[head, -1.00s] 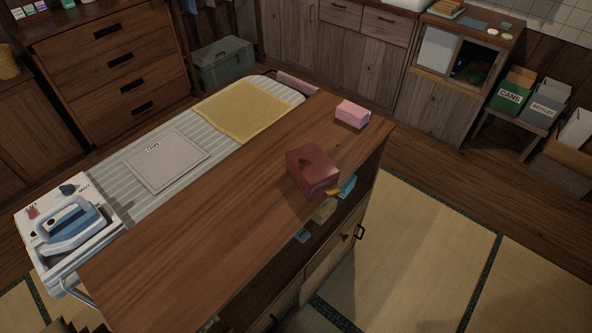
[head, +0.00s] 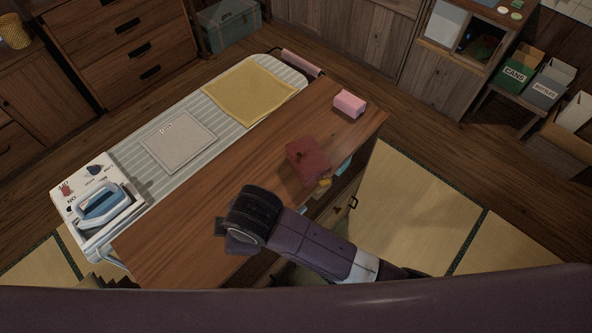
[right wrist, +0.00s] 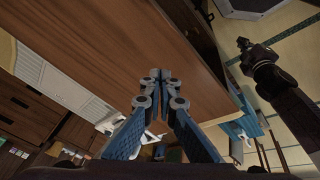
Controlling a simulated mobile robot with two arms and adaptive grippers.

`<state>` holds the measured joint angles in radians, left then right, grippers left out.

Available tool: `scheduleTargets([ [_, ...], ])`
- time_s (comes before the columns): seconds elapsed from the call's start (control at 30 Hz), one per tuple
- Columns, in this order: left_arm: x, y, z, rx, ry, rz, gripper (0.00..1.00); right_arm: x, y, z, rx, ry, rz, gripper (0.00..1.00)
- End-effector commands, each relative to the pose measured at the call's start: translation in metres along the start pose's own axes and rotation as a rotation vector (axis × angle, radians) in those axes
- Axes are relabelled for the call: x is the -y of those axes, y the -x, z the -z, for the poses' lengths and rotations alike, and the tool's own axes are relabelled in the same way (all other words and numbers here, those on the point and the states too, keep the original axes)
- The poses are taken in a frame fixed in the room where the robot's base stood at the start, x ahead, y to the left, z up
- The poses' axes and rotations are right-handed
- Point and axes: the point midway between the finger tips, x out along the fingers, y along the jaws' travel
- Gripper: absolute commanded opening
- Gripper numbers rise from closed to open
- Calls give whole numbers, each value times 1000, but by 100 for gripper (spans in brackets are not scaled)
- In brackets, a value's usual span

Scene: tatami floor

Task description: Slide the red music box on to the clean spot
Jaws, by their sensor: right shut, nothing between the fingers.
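The red music box (head: 307,158) sits on the wooden top (head: 215,212) of a low cabinet, near its front edge towards the right end. A small yellow part shows at its lower front corner. My right gripper (right wrist: 160,76) is shut and empty, its blue fingers together in front of the wooden top. In the head view its wrist is over the middle of the top, to the left of the music box and apart from it; the fingertips are hidden there. A dark arm end (right wrist: 246,48), apparently my left, shows in the right wrist view. I cannot make out a clean spot.
A pink box (head: 349,103) stands on the top's far right end. Behind runs a striped ironing board with a yellow cloth (head: 250,90), a grey sheet (head: 178,141) and an iron (head: 103,207). Open shelves lie under the front edge. Tatami in front is clear.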

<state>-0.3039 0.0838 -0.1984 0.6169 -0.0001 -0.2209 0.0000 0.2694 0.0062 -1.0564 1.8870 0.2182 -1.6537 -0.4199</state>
Motion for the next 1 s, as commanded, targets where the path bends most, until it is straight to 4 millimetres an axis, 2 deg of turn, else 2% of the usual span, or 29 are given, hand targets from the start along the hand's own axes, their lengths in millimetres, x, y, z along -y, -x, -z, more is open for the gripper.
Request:
scheduleTargets([
  [0.07,0,6,3,-3,0,0,0,0,9,12,58,195,-19,0],
  [0.17,0,10,6,-7,0,-1,0,2,15,12,164,435,-39,0],
  [0.3,-2,17,8,-9,1,-2,0,-11,23,-10,364,745,-73,0],
  [0.5,-4,23,9,-10,1,-5,0,-53,40,-53,669,1048,-110,0],
  [0.7,-4,25,10,-11,0,-5,0,-82,54,-78,843,1169,-122,0],
  [1.0,-4,18,9,-11,0,-5,0,-86,46,-81,848,1189,-122,0],
])
